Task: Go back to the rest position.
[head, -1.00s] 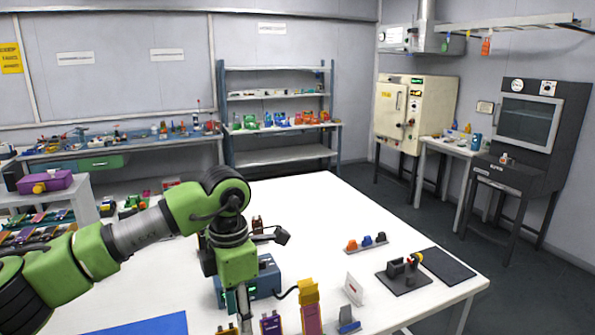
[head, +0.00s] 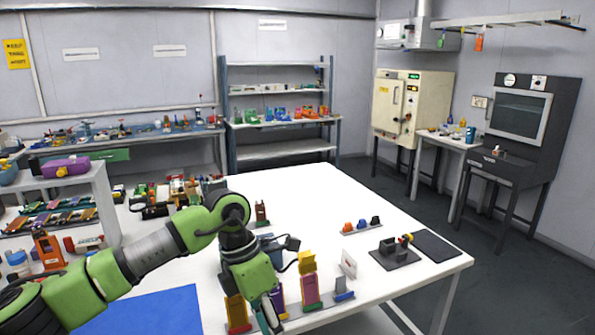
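My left arm comes in from the left, with green and grey links. Its gripper (head: 269,316) points down over the near part of the white table (head: 300,190), among the upright coloured pouch holders. Its fingertips are small, dark and close to an orange-yellow holder (head: 237,311) and a purple one (head: 278,298). I cannot tell whether the fingers are open or shut, or whether they touch anything. My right gripper is not in view.
A purple holder with a yellow top (head: 310,290) and a white card (head: 348,264) stand to the right. A black fixture (head: 396,253) and a dark mat (head: 434,246) lie farther right. A blue mat (head: 150,312) lies at the front left. The far tabletop is mostly clear.

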